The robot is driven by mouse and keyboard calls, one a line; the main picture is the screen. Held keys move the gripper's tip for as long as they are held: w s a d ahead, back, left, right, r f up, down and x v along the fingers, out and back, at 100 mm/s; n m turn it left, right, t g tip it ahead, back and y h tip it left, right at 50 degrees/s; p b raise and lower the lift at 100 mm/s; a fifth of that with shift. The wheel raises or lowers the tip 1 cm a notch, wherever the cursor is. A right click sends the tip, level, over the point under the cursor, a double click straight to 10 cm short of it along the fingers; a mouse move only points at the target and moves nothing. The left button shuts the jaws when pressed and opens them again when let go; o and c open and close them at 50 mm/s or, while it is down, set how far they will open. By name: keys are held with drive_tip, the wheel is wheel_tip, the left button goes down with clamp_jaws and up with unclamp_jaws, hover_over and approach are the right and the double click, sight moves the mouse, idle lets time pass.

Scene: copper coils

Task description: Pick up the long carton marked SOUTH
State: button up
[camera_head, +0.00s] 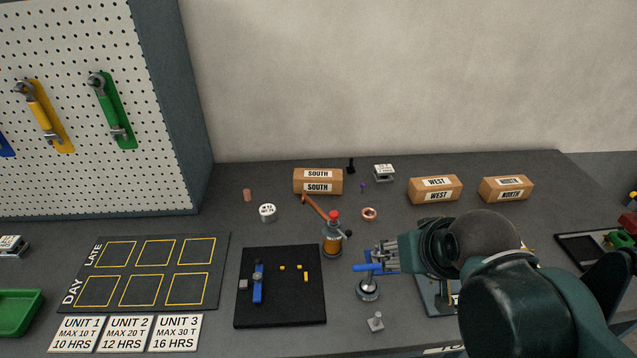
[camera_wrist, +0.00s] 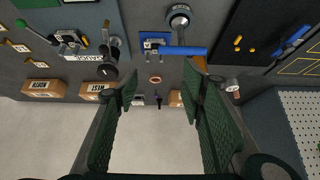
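The long carton marked SOUTH (camera_head: 318,182) is a brown box with white labels on its top and front. It lies at the back of the bench, left of the other cartons in the head view. In the wrist view a small part of it (camera_wrist: 175,98) shows, mostly hidden behind one finger. My gripper (camera_head: 383,258) is over the front middle of the bench, well in front and to the right of the SOUTH carton. Its two fingers stand apart with nothing between them in the wrist view (camera_wrist: 160,82).
Cartons marked WEST (camera_head: 436,190) and NORTH (camera_head: 506,189) stand at the back right. A hammer (camera_head: 315,206), an amber bottle (camera_head: 332,240) and a copper ring (camera_head: 370,214) lie between my gripper and the SOUTH carton.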

drive_tip(key=o, duration=0.6)
drive_tip(key=shift+o, duration=0.2)
drive_tip(key=shift+r, duration=0.1)
drive_tip(key=w+a+r+n+g+p, duration=0.1)
drive_tip(key=w+r+n+p, duration=0.1)
drive_tip(key=w+r, duration=0.35)
drive_tip(key=w+a+r+n+g+p, duration=0.1)
drive_tip(key=w+r+n+p, duration=0.1)
drive_tip(key=w, duration=0.6)
drive_tip(key=n+g+h+p, duration=0.2)
drive_tip(key=n+g+p, duration=0.3)
drive_tip(key=n+p, duration=0.6)
hover_over(314, 174)
drive_tip(key=b, duration=0.1)
drive_tip(key=shift+n, duration=0.7)
wheel_tip(314, 174, down, 15)
drive_tip(key=shift+d, duration=0.15)
drive_tip(key=shift+w+a+f, duration=0.15)
drive_tip(key=shift+a+f, duration=0.05)
drive_tip(key=shift+f, duration=0.25)
